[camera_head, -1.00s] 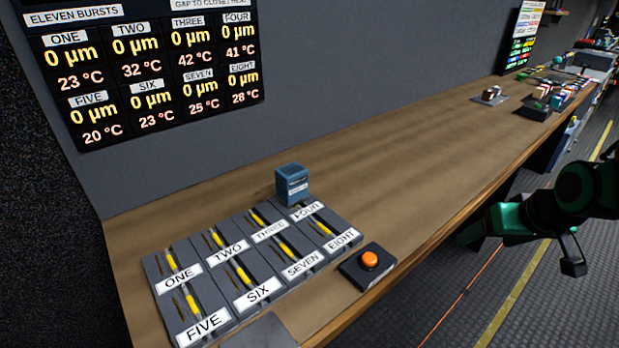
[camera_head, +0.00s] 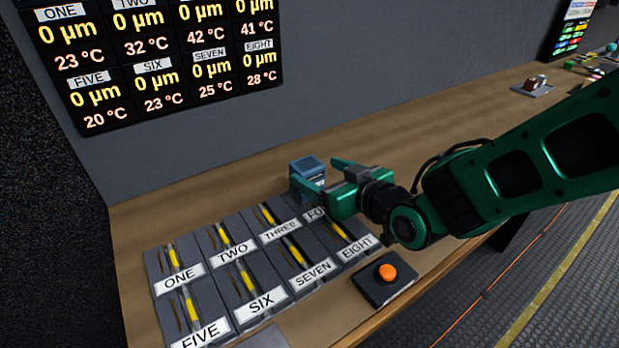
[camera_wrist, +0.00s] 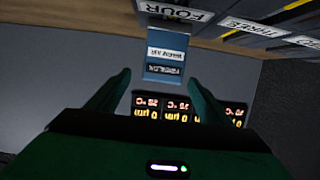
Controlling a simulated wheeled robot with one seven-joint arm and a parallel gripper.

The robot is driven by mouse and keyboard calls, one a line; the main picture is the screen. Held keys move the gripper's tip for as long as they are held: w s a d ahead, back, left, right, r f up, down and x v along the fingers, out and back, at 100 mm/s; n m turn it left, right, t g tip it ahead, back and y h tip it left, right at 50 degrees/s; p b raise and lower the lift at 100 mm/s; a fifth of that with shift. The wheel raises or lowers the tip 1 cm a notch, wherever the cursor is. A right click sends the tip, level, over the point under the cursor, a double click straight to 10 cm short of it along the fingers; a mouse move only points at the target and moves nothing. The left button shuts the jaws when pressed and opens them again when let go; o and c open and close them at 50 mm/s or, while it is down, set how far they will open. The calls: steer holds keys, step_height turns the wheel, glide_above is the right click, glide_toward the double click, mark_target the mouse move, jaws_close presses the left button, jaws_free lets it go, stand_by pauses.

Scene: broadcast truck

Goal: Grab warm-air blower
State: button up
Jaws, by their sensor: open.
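The warm-air blower is a small blue box (camera_head: 308,170) with a label on its front. It stands upright on the bench at the back, behind the FOUR module. My gripper (camera_head: 318,190) is open and reaches in from the right, with its fingers near the blower and partly in front of it. In the wrist view the blower (camera_wrist: 166,57) lies ahead between the two open fingertips (camera_wrist: 165,80), and its label reads upside down. The picture does not show clear contact between the fingers and the blower.
Numbered modules ONE to EIGHT (camera_head: 232,250) lie in two rows in front of the blower. An orange button on a dark base (camera_head: 387,272) sits near the bench's front edge. A wall display (camera_head: 150,65) hangs behind.

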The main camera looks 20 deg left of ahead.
mark_target(316, 171)
steer(key=x, duration=0.4)
steer(key=shift+w, duration=0.1)
steer(key=shift+x, duration=2.6)
steer(key=shift+a, duration=0.1)
steer(key=shift+c, duration=0.5)
steer(key=c, duration=1.5)
steer(key=shift+o, duration=0.2)
